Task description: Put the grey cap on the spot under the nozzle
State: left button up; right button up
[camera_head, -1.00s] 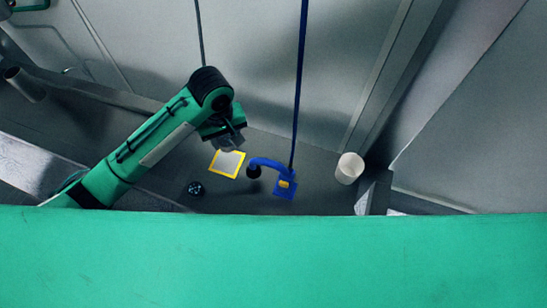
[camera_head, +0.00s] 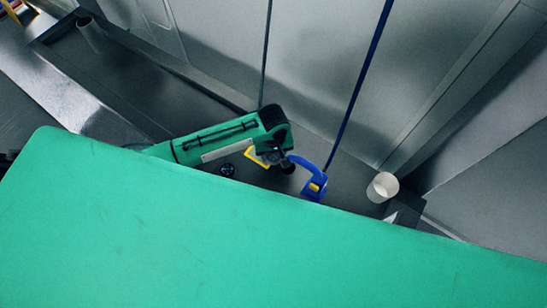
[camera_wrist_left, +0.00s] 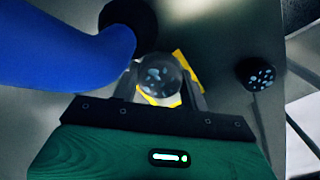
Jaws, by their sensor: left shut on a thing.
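My left gripper (camera_head: 274,158) is shut on a grey, round cap (camera_wrist_left: 160,78), which shows between the fingers in the left wrist view. The blue nozzle (camera_head: 312,180) curves close beside the gripper, with a black tip (camera_head: 288,168). In the left wrist view the nozzle (camera_wrist_left: 75,50) comes in from the left and its black end (camera_wrist_left: 128,17) is just beyond the cap. A yellow-edged square plate (camera_head: 256,157) is partly hidden by the gripper. In the left wrist view its yellow edge (camera_wrist_left: 187,65) shows behind the cap. I cannot tell the cap's height above the surface.
A black disc with pale dots (camera_head: 227,170) lies on the dark surface near my left arm. A white cup (camera_head: 382,187) stands to the right of the nozzle. A grey tube (camera_head: 90,34) is at the far left. A blue cord (camera_head: 360,85) rises behind the nozzle.

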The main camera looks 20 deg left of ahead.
aim_at(273, 159)
pick_arm(q)
jog(key=shift+f, duration=1.8)
jog(key=shift+f, duration=0.15)
jog(key=o, duration=1)
